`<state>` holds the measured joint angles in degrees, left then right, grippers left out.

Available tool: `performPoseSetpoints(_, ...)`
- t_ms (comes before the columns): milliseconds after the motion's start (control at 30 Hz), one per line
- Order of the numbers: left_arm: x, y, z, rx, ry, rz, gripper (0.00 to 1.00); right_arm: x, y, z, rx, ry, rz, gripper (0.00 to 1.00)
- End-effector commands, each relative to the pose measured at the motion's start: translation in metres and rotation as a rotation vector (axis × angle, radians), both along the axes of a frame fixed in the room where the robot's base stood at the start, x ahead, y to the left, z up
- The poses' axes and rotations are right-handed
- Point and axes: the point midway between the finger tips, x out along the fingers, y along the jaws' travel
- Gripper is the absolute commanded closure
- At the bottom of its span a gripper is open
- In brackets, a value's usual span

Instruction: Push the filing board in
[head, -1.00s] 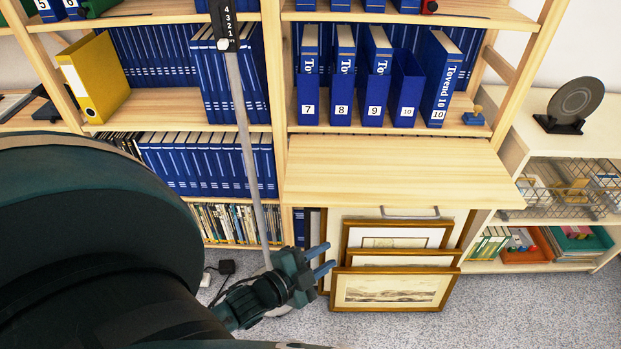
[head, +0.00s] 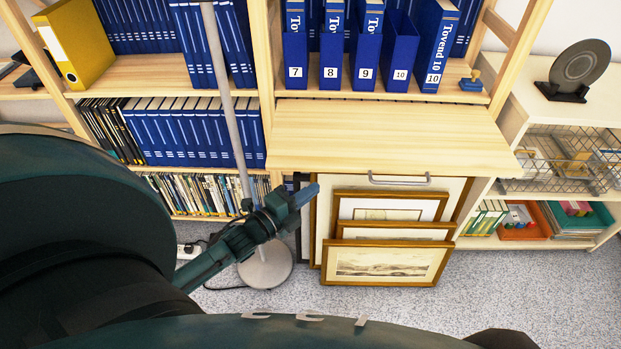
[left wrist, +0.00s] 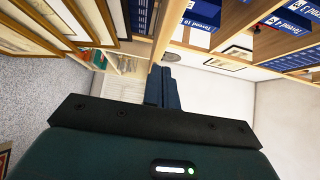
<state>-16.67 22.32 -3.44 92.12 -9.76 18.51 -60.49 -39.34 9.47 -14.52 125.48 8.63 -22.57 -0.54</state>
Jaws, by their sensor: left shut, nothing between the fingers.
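The filing board (head: 390,135) is a light wooden board that sticks out from the shelf unit below the numbered blue binders. A metal handle (head: 399,181) shows just under its front edge. My left gripper (head: 312,190) is below and in front of the board's front edge, near its left end. Its fingers are together and hold nothing. They also show closed in the left wrist view (left wrist: 163,88). I cannot tell whether the fingertips touch the board; they look apart from it. My right gripper is out of view.
Several gold-framed prints (head: 389,263) lean below the board, close to the left gripper. A grey pole with a round base (head: 266,265) stands beside my left forearm. A low white shelf (head: 575,120) with a wire basket stands at right.

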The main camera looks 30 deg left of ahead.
Motion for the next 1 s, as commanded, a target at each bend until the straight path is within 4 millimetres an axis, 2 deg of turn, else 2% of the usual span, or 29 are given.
performPoseSetpoints(33, 0.011, 0.000, 0.001, 0.001, -0.002, 0.001, 1.00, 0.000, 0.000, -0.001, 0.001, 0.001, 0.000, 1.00)
performPoseSetpoints(233, 0.032, 0.015, 0.000, 0.002, 0.001, 0.000, 1.00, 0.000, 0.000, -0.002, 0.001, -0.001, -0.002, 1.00)
performPoseSetpoints(800, 0.040, 0.021, -0.001, 0.000, 0.001, 0.000, 1.00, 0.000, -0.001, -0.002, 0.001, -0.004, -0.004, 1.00)
performPoseSetpoints(1000, 0.059, 0.033, -0.002, 0.004, -0.003, 0.002, 1.00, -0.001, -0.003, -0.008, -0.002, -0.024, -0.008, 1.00)
